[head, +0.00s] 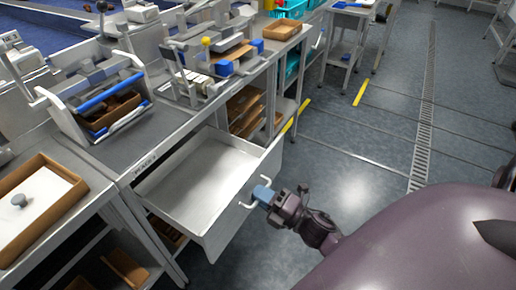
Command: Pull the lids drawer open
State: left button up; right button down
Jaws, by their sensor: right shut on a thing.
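The drawer (195,187) is a white box pulled out from under the grey bench, and its inside looks empty. A label reading "PLACE 2" is on the bench edge above it. Its front panel carries a pale bar handle (246,205). My right gripper (262,196) has blue fingertips and is shut on the handle at the drawer front. Part of the handle is hidden by the fingers. My left gripper is not in view.
A rack with blue bars (110,92) stands on the bench. A brown-edged tray (75,183) with a grey knob is at the left. Shelves with brown trays (245,100) are beyond the drawer. The floor (350,190) to the right is clear.

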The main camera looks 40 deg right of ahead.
jog(key=c, duration=1.2)
grip_release()
jog(key=v, duration=1)
jog(key=shift+s+d, duration=0.1)
jog(key=shift+s, duration=0.3)
jog(key=shift+f, duration=0.1)
